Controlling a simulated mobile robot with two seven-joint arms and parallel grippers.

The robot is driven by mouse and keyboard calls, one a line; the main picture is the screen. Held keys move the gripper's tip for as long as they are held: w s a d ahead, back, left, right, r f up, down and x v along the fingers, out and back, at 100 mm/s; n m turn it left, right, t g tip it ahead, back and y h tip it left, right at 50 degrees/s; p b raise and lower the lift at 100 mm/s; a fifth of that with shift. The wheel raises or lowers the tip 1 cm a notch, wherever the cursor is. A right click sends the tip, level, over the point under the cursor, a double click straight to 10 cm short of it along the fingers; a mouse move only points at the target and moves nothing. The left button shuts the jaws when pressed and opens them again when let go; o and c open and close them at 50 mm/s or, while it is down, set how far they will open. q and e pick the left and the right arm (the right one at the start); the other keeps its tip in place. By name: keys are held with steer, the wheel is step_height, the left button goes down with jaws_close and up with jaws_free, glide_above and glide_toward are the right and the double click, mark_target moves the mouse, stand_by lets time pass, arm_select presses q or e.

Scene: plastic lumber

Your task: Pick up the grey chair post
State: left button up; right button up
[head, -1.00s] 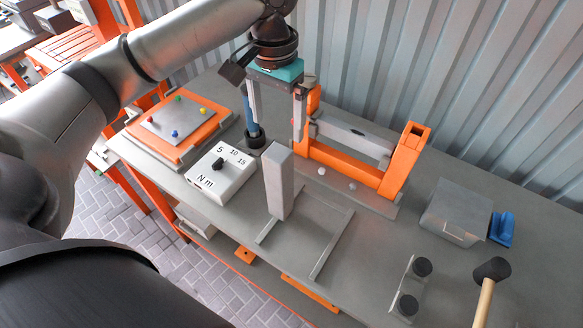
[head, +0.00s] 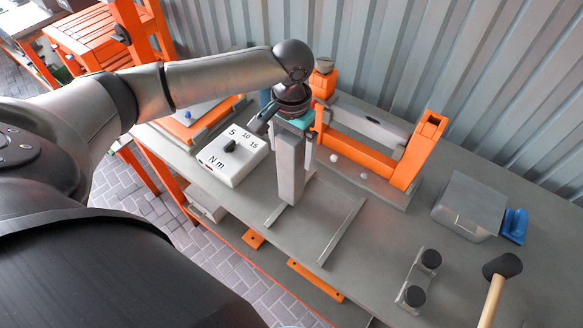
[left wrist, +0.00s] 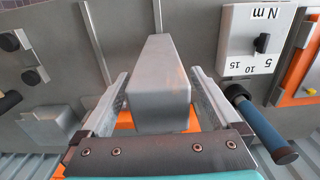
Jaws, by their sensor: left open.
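The grey chair post (head: 289,166) stands upright on the bench, by a flat grey frame (head: 340,233), in the head view. My left gripper (head: 296,165) is over the post with its fingers pointing down and partly hiding it. In the left wrist view the post (left wrist: 158,85) lies between the two open fingers of the left gripper (left wrist: 160,100). A gap shows on each side of it, wider on the right.
A white torque box (head: 234,158) stands left of the post. An orange fixture (head: 360,150) stands behind it to the right. A grey box (head: 468,205), a black-headed mallet (head: 502,268) and a blue handle (left wrist: 262,130) are nearby.

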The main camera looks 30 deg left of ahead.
arm_select(q)
steer(key=shift+f, duration=0.7)
jaws_close()
stand_by(0.3)
steer(key=shift+r, duration=0.1)
